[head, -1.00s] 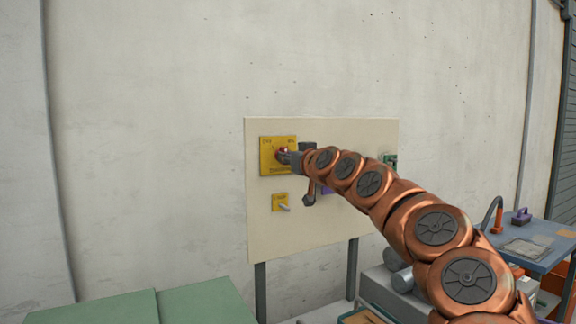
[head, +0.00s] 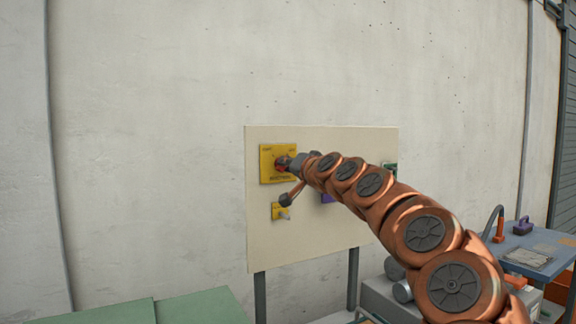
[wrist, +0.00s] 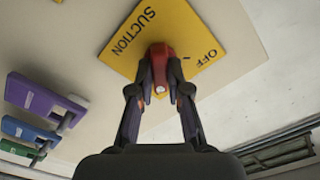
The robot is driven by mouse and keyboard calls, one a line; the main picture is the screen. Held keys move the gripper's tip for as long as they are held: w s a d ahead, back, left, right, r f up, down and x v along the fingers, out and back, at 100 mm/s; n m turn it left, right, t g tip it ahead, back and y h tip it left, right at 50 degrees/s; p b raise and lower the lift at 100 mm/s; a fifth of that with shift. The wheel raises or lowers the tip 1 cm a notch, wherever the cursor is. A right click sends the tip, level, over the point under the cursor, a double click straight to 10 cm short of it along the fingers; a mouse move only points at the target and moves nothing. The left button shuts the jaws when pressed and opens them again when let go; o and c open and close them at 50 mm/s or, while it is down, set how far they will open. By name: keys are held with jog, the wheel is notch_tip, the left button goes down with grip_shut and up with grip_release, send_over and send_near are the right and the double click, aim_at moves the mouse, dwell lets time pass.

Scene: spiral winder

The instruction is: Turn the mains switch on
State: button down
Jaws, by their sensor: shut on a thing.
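A yellow plate (head: 267,152) with a red rotary knob (head: 281,164) is mounted at the upper left of a cream board. In the wrist view the plate (wrist: 189,25) reads SUCTION and OFF; I see no mains label. My gripper (head: 287,163) reaches the knob from the right. In the wrist view my gripper (wrist: 160,82) is shut on the red knob (wrist: 159,51), one finger on each side. The fingers hide much of the knob, so its exact setting is unclear. The wrist picture is rolled relative to the board.
A small yellow plate with a grey toggle (head: 283,213) sits just below my gripper. Purple (wrist: 35,94), blue (wrist: 20,129) and green lever boxes line the board's side. The cream board (head: 320,236) stands on dark legs. Green surfaces (head: 200,306) lie lower left; a blue-grey table (head: 540,258) is at right.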

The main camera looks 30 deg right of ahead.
jog(key=shift+f+m, duration=0.15)
jog(key=shift+m, duration=0.15)
jog(key=c, duration=1.1)
grip_release()
jog(key=shift+s, duration=0.1)
jog(key=s, duration=0.7)
jog(key=s+a, duration=0.1)
jog(key=s, duration=0.3)
jog(key=shift+s, duration=0.35)
